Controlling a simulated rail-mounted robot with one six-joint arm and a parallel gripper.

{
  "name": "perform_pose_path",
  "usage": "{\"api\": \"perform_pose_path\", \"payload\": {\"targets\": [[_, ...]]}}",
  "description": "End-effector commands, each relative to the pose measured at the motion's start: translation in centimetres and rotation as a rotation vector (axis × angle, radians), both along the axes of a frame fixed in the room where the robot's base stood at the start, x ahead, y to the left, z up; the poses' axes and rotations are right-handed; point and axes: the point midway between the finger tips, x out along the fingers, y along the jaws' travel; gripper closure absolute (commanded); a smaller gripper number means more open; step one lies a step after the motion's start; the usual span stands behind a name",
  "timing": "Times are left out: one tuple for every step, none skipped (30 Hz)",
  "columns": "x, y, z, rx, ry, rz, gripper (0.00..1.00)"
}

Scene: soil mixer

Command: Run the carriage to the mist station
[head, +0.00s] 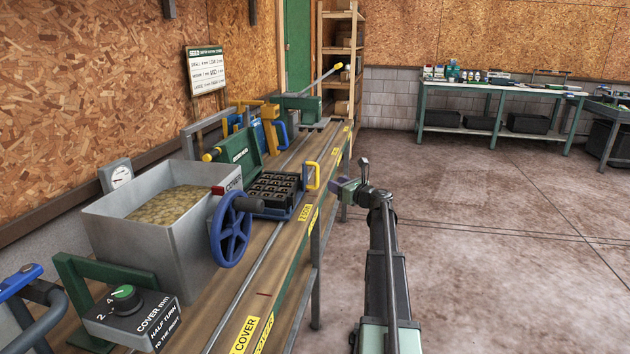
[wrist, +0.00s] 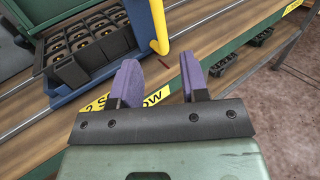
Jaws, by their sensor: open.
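The carriage (head: 288,211) sits on rails along the bench, with a black cell tray (head: 272,190) holding brown-filled cells. Its upright yellow handle (head: 313,177) is on the bench's front side. The wrist view shows the blue carriage edge (wrist: 62,98), the tray (wrist: 85,62) and the handle (wrist: 160,25). My gripper (head: 345,187) is open and empty, to the right of the handle and apart from it. Its purple fingers (wrist: 157,72) are spread in the wrist view, with the handle beyond them. I cannot tell which station is the mist one.
A grey hopper (head: 170,235) with a blue handwheel (head: 230,230) stands nearer on the bench. A cover dial box (head: 130,315) is in front. Green, yellow and blue station machines (head: 265,125) stand farther along. Yellow labels line the bench edge. The floor (head: 480,230) at right is clear.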

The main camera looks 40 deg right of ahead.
Motion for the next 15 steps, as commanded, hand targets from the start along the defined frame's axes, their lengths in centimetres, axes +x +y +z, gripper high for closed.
{"api": "perform_pose_path", "payload": {"targets": [[0.8, 0.1, 0.0, 0.000, 0.000, 0.003, 0.59], [1.4, 0.1, 0.0, 0.000, 0.000, 0.003, 0.59], [2.3, 0.2, 0.0, 0.000, 0.000, 0.003, 0.59], [3.0, 0.2, 0.0, 0.000, 0.000, 0.002, 0.59], [3.7, 0.3, 0.0, 0.000, 0.000, 0.003, 0.59], [4.8, 0.4, 0.0, 0.000, 0.000, 0.004, 0.59], [5.5, 0.5, 0.0, 0.000, 0.000, 0.003, 0.59], [6.2, 0.5, 0.0, 0.000, 0.000, 0.002, 0.59], [7.1, 0.7, 0.0, 0.000, 0.000, 0.003, 0.59], [7.7, 0.8, 0.0, 0.000, 0.000, 0.003, 0.59], [8.3, 0.8, 0.0, 0.000, 0.000, 0.003, 0.59], [8.9, 0.9, 0.0, 0.000, 0.000, 0.001, 0.59], [9.2, 0.9, 0.0, 0.000, 0.000, 0.001, 0.59], [9.6, 1.0, 0.0, 0.000, 0.000, 0.001, 0.59], [9.9, 1.0, 0.0, 0.000, 0.000, 0.001, 0.59]]}}
